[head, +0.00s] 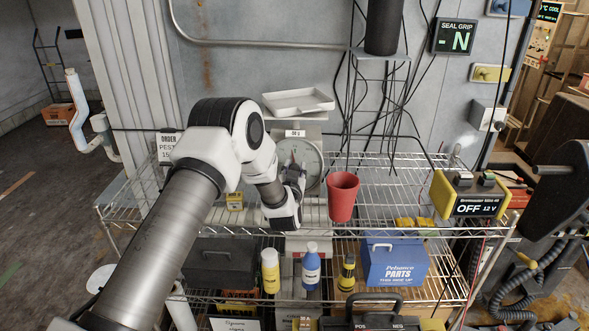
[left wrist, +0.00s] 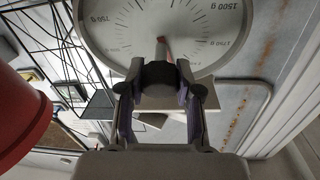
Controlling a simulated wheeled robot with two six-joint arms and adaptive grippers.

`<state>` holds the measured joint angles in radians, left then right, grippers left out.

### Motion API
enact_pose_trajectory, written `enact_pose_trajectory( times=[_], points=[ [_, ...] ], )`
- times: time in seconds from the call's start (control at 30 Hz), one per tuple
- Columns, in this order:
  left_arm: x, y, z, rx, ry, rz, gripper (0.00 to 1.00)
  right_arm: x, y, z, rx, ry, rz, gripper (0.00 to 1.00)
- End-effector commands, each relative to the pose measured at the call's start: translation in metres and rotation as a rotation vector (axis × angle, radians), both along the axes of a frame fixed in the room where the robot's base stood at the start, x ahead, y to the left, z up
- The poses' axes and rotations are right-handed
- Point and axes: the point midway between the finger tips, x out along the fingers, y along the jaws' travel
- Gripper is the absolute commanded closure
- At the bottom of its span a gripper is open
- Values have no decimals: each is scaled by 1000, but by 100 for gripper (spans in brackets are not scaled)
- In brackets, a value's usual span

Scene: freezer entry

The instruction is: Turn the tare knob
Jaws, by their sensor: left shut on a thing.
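The scale has a round white dial (head: 312,155) and a flat pale pan (head: 298,102) on top, and it stands on the wire shelf. In the left wrist view the dial face (left wrist: 205,45) fills the top, with a red pointer. The dark tare knob (left wrist: 159,75) sticks out at the dial's lower edge in that view. My left gripper (head: 298,178) is in front of the dial in the head view. In the left wrist view the left gripper (left wrist: 160,88) has its fingers closed on both sides of the knob. The head view hides the knob behind my gripper.
A red cup (head: 342,196) stands close to the right of my left gripper. A yellow power box (head: 470,195) sits at the shelf's right end. Bottles, a blue parts box (head: 395,262) and a dark toolbox (head: 220,262) fill the lower shelf. Cables hang behind.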

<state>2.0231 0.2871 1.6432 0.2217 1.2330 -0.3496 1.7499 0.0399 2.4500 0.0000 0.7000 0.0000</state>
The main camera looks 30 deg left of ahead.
Motion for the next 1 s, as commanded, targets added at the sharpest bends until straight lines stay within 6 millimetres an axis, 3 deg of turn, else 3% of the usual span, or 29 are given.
enact_pose_trajectory(
  times=[0.47,1.0],
  points=[
    [0,1,3,344,211,-157,100,0,0,16,0,0,0,60],
    [0,0,4,751,460,-344,100,0,0,50,0,0,0,60]
  ],
)
